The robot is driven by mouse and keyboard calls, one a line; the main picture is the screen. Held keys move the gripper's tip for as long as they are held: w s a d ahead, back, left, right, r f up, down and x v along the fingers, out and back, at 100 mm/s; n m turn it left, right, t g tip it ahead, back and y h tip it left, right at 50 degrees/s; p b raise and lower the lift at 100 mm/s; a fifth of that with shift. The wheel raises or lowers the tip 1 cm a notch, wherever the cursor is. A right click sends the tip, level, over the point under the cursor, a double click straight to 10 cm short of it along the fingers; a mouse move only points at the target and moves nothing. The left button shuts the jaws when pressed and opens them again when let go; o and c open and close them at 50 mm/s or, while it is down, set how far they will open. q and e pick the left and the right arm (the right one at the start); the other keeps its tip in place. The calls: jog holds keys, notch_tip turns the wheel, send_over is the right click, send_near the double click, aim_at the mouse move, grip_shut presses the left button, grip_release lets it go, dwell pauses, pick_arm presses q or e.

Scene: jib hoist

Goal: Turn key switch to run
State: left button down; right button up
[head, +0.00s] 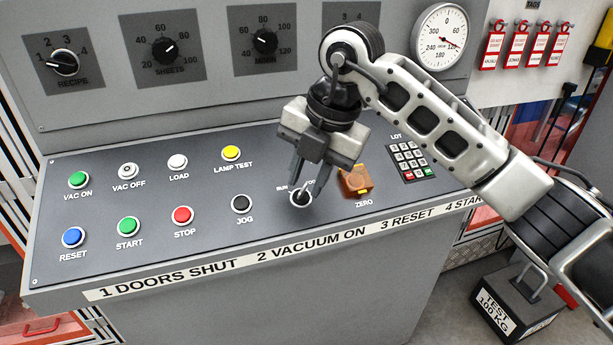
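The key switch (301,199) is a round, light-rimmed switch on the sloped grey control panel, right of the black JOG button. A label starting with "RUN" shows at its upper left; the rest of the lettering is partly hidden by my gripper. My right gripper (303,188) comes down from above with its dark fingers at the switch, one on either side of its middle. The fingers hide most of the switch, so I cannot tell whether they touch the key or which way it points. My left gripper is not in view.
An orange see-through cover (355,181) over ZERO stands close right of my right gripper. A keypad (408,161) lies farther right. Coloured push buttons, such as the red STOP (183,215), fill the panel's left. A 100 KG test weight (516,305) stands on the floor.

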jog(key=shift+a+f, duration=0.15)
jog(key=shift+f, duration=0.35)
grip_shut()
